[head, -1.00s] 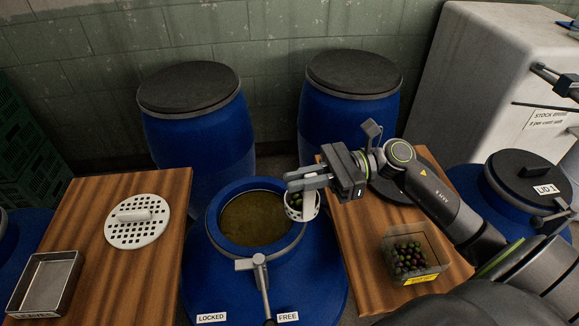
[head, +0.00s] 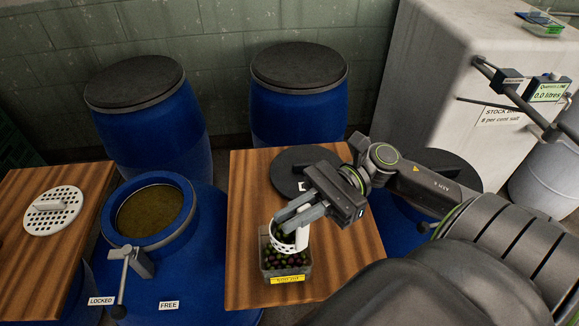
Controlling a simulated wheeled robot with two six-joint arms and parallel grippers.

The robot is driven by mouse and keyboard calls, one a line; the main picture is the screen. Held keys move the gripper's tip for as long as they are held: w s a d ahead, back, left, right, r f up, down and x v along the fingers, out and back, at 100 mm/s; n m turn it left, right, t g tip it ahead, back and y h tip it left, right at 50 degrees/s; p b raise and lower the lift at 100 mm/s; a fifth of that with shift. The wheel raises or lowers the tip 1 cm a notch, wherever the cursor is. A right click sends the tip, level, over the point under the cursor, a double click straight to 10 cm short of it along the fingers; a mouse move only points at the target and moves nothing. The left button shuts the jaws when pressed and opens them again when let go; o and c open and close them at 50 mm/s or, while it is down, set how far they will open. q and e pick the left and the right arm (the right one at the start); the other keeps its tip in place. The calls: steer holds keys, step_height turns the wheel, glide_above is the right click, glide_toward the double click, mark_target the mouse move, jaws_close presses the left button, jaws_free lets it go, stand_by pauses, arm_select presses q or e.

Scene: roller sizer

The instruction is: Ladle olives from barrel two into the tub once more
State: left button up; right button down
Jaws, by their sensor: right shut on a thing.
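My right gripper (head: 300,208) is shut on the ladle (head: 284,239), a white perforated cup. The ladle is at the back part of the clear tub (head: 288,274) on the right wooden table, low over or partly inside it; I cannot tell which. Dark and green olives lie in the tub, which has a yellow label in front. What the ladle holds is hard to make out. The open blue barrel (head: 185,243), full of murky brine, stands left of the table; its number is not readable. My left gripper is not in view.
A black lid (head: 290,160) lies on the right table (head: 250,200). A white strainer disc (head: 52,210) lies on the left table. A lever (head: 122,272) with LOCKED and FREE labels is on the open barrel. Two closed barrels (head: 150,120) stand behind. A 0.0 litres display (head: 549,91) is at right.

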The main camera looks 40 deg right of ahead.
steer(key=w+f+m+b, duration=0.2)
steer(key=w+f+m, duration=0.2)
steer(key=w+m, duration=0.4)
steer(key=w+f+m+b, duration=0.3)
steer(key=w+f+m, duration=0.2)
steer(key=w+m, duration=0.2)
steer(key=shift+w+d+f+m, duration=0.15)
steer(key=shift+w+d+m, duration=0.15)
steer(key=shift+w+m, duration=0.1)
stand_by(2.3)
